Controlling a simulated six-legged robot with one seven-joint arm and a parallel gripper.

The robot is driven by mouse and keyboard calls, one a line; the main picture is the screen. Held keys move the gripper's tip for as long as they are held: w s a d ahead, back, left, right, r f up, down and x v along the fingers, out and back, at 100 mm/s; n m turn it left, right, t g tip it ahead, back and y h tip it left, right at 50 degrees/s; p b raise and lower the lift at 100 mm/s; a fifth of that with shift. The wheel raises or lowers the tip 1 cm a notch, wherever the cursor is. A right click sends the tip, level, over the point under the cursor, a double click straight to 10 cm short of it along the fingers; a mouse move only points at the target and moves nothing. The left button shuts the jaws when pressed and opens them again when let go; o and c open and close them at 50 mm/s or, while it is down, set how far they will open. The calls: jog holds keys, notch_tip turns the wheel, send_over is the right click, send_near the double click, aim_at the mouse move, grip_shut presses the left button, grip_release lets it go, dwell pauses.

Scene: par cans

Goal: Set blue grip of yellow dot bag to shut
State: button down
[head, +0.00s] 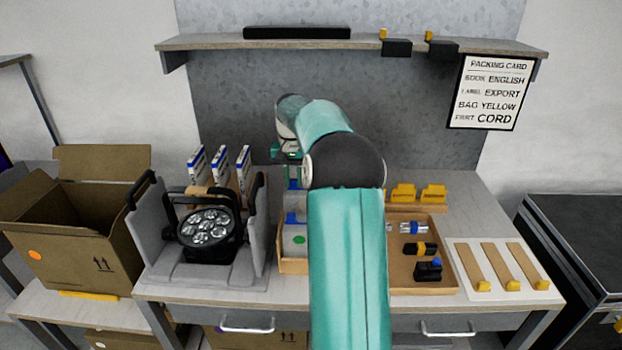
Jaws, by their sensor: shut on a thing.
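Clear bags with blue grips stand in a row in a wooden tray (288,268) left of my arm. The front bag (294,240) has a green dot and a blue grip (291,217). Behind it another blue grip (293,184) shows directly under my gripper (291,172). My gripper is shut on this rear blue grip, as far as the small view shows. No yellow dot shows; my arm hides part of the row, so I cannot tell which bag this is.
A black par can (208,234) sits in grey foam left of the tray. An open cardboard box (85,240) stands further left. A brown tray (405,275) with connectors lies right of my arm. A shelf (210,42) and packing card (490,93) are behind.

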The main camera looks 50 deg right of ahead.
aim_at(291, 180)
jog(key=shift+w+a, duration=0.3)
jog(key=c, duration=1.2)
grip_release()
jog(key=shift+c, duration=0.2)
notch_tip(291, 180, up, 14)
